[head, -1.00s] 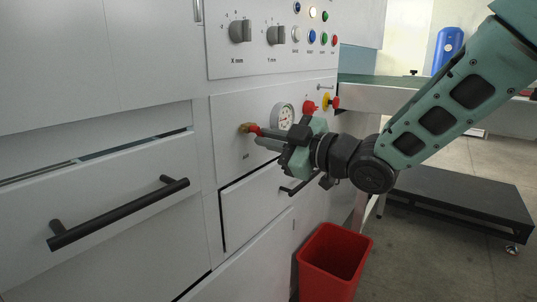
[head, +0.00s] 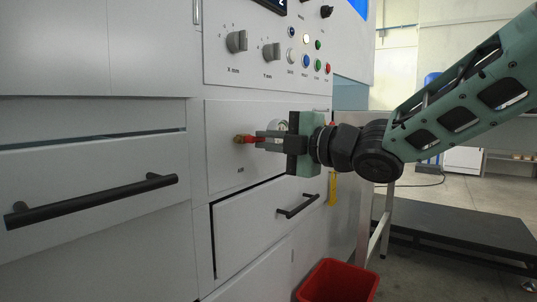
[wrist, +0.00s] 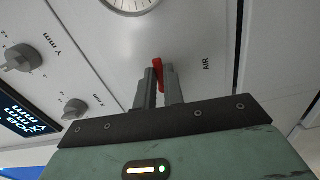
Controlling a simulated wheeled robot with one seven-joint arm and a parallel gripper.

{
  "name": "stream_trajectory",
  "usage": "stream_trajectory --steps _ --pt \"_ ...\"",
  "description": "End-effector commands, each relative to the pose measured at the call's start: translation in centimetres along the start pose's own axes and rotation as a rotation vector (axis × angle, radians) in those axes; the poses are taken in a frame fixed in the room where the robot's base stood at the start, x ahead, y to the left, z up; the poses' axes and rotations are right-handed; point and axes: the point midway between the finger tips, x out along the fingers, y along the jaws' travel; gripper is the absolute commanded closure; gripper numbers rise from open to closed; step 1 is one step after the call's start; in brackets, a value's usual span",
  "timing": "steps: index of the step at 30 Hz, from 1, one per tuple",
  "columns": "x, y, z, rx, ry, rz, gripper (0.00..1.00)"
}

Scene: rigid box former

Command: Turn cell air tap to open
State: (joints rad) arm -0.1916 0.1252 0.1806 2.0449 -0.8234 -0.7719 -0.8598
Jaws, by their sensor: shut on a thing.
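The cell air tap (head: 241,139) has a brass body and a red lever, and it sits on the pale front panel above the "AIR" label. My gripper (head: 262,139) reaches it from the right in the head view, with the fingers roughly level. In the wrist view, the red lever (wrist: 157,65) stands between the tips of my gripper (wrist: 160,78), which is shut on it. The fingers hide part of the lever in both views. The lever's exact angle is hard to tell.
A round pressure gauge (wrist: 131,3) is beside the tap, mostly hidden behind my gripper in the head view. Below are a drawer with a black handle (head: 298,206) and a red bin (head: 338,282). Knobs (head: 237,42) and coloured buttons (head: 305,61) are above.

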Motion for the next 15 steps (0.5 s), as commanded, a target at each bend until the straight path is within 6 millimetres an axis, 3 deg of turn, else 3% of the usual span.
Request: stream_trajectory --steps 15 --pt "-0.03 0.08 -0.03 -0.096 0.000 -0.003 1.00"
